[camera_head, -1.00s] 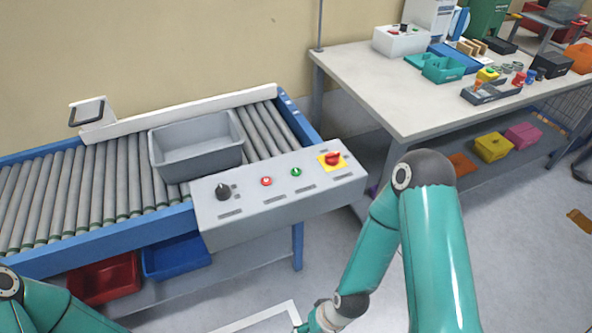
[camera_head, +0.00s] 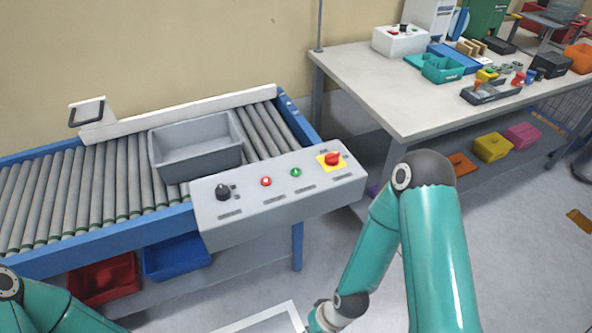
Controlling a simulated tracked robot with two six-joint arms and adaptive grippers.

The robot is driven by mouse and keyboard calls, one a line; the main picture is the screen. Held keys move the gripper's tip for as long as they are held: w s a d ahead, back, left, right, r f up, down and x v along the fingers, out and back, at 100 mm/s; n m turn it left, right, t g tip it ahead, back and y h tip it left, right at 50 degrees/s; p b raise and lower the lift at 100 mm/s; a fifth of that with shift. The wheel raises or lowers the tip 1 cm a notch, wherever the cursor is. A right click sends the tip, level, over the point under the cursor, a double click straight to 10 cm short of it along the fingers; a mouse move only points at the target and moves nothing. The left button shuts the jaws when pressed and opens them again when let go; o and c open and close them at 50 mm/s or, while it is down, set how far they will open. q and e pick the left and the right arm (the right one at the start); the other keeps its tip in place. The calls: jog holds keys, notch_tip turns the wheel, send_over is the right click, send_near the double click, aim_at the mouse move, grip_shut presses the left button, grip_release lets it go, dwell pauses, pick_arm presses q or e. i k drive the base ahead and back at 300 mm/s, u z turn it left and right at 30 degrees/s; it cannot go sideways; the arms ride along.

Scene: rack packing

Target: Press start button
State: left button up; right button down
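A grey control panel (camera_head: 280,208) is fixed to the front of the roller conveyor. Which one is the start button cannot be read from the labels. My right arm reaches down in front of the panel's right end, and its gripper is below the bottom edge. My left arm shows only at the lower left corner, and its gripper is out of view. Neither arm touches the panel.
A grey bin (camera_head: 196,150) sits on the conveyor rollers (camera_head: 95,190) behind the panel. Red (camera_head: 104,279) and blue (camera_head: 176,257) bins are below it. A worktable (camera_head: 385,85) with trays and parts stands at the right. The space above the panel is clear.

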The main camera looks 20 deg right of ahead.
aim_at(295, 172)
jog(key=u, duration=0.4)
jog(key=k, duration=1.3)
jog(key=z, duration=0.35)
jog(key=i, duration=1)
jog(key=u, duration=0.05)
